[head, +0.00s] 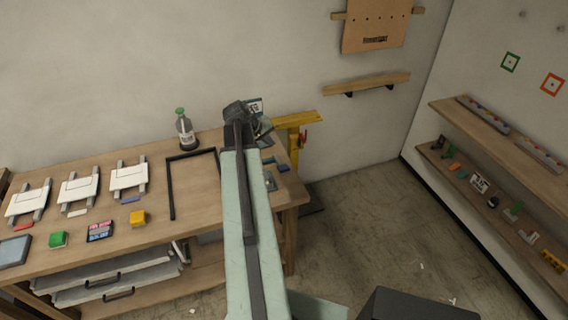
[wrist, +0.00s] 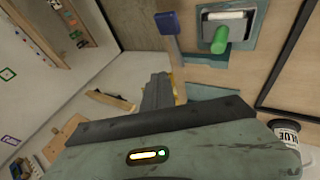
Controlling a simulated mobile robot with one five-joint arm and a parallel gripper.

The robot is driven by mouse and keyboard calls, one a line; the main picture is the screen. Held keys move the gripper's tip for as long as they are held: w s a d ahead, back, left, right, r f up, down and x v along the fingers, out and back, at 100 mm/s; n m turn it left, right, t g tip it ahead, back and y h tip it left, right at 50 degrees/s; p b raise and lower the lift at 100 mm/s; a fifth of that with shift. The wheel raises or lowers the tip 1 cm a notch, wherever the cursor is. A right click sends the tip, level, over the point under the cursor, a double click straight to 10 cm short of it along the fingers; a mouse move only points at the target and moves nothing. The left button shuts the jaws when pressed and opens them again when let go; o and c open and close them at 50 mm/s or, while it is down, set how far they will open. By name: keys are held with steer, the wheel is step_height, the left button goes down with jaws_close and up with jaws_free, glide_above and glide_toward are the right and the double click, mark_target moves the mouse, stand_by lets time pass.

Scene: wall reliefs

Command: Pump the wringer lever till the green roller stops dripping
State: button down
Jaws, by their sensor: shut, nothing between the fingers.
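In the wrist view a short green cylinder (wrist: 220,39) lies by a white bar on a teal plate fixed to the bench; it looks like the green roller. A blue paddle on a grey bar (wrist: 167,22) beside it looks like the lever. In the head view, the blue end (head: 283,168) and teal plate (head: 270,181) show at the bench's right end, partly behind my arm. My gripper (wrist: 158,88) is shut and empty, apart from the lever and roller. No drips can be made out.
A wooden bench (head: 205,205) carries a black frame (head: 172,190), a glue bottle (head: 185,132), white panels and small coloured blocks. A yellow bracket (head: 294,121) stands behind its right end. Shelves (head: 500,140) line the right wall. The floor between is mostly clear.

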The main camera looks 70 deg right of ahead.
mark_target(281, 167)
steer(key=s+d, duration=0.2)
steer(key=s, duration=0.1)
steer(key=shift+r, duration=0.4)
steer(key=shift+a, duration=0.1)
steer(key=f+b, duration=0.2)
steer(key=f, duration=0.1)
steer(key=s+a+f+b, duration=0.1)
steer(key=f+b, duration=0.1)
steer(key=b, duration=0.1)
steer(key=f+b, duration=0.3)
steer(key=shift+s+a+f, duration=0.15)
steer(key=shift+a+f, duration=0.15)
steer(key=shift+a, duration=0.1)
stand_by(1.2)
steer(key=shift+s+f+b, duration=0.1)
steer(key=shift+f+b, duration=0.3)
steer(key=shift+b, duration=0.2)
